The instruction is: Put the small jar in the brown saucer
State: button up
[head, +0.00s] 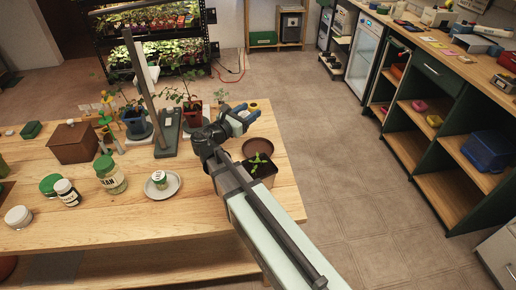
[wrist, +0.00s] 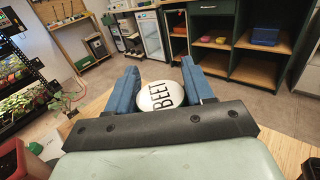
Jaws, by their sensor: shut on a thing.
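My gripper (head: 241,119) is over the table's right end, with its blue fingers pointing away toward the upper right. In the wrist view, the fingers (wrist: 163,92) are shut on a small jar (wrist: 160,95), showing as a white oval face with the word BEET. The lower part of the jar is hidden by the gripper. The brown saucer (head: 258,145) lies on the table near its right edge, just below the fingers in the head view. A dark pot with a seedling (head: 262,170) stands at its near side and hides part of its rim.
Several other jars, including a large one (head: 110,178), stand to the left. A red pot with a plant (head: 192,112) and a dark green stand (head: 167,140) are left of my gripper. Bare wood (head: 140,218) lies in front.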

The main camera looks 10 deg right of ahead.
jog(key=s+d+m+g+h, duration=0.1)
jog(key=s, duration=0.1)
send_over(252, 150)
jog(key=shift+g, duration=0.4)
jog(key=shift+w+d+f, duration=0.1)
jog(key=shift+d+f, duration=0.1)
jog(key=shift+f, duration=2.3)
jog(key=shift+w+d+f, duration=0.1)
jog(key=shift+d+f, duration=0.05)
jog(key=shift+f, duration=2.35)
jog(key=o, duration=1.1)
jog(key=shift+f, duration=0.15)
jog(key=shift+c, duration=0.2)
jog(key=shift+s+a, duration=0.2)
jog(key=shift+a, duration=0.05)
jog(key=v, duration=1.1)
jog(key=shift+s+a, duration=0.1)
jog(key=shift+a, duration=0.1)
